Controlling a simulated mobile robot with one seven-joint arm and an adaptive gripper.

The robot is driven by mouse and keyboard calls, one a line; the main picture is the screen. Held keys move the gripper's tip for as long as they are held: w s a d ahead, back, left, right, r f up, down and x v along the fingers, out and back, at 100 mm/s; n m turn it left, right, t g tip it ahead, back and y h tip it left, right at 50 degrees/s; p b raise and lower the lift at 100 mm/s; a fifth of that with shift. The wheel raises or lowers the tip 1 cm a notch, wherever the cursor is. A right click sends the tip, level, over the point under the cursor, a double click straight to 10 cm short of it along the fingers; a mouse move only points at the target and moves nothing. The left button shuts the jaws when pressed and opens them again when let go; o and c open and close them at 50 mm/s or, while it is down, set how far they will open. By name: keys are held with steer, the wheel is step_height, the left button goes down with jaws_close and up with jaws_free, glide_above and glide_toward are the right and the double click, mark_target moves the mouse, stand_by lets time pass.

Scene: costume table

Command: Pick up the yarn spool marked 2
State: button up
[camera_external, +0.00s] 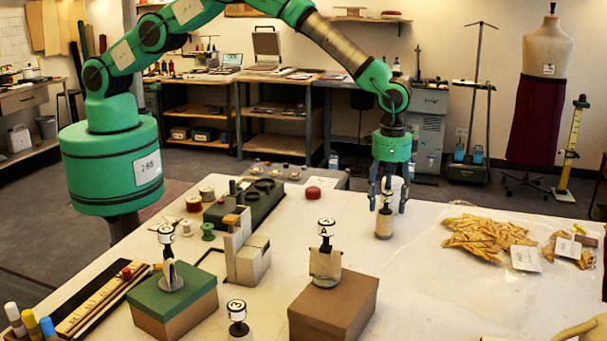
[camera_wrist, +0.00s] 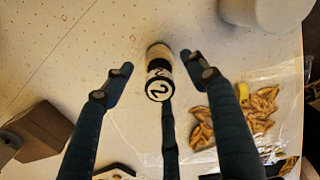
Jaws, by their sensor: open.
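The yarn spool marked 2 (camera_external: 384,224) stands upright on the white table, with a pale body and a dark and white top. In the wrist view the spool (camera_wrist: 159,82) shows its round white cap with a black 2. My gripper (camera_external: 388,204) points down over it, fingers spread and open around its upper part. In the wrist view my gripper (camera_wrist: 158,76) has dark fingers left, right and below the spool, with gaps visible beside it. I cannot tell whether any finger touches it.
Similar marked pieces stand on a brown box (camera_external: 334,306), on a green-topped box (camera_external: 174,306) and at the front, marked 3 (camera_external: 237,314). A bag of yellowish pieces (camera_external: 487,238) lies to the right. The table between spool and bag is clear.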

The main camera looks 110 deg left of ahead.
mark_target(386, 210)
steer(key=shift+f+p, duration=0.6)
steer(key=shift+f, duration=1.95)
jaws_close()
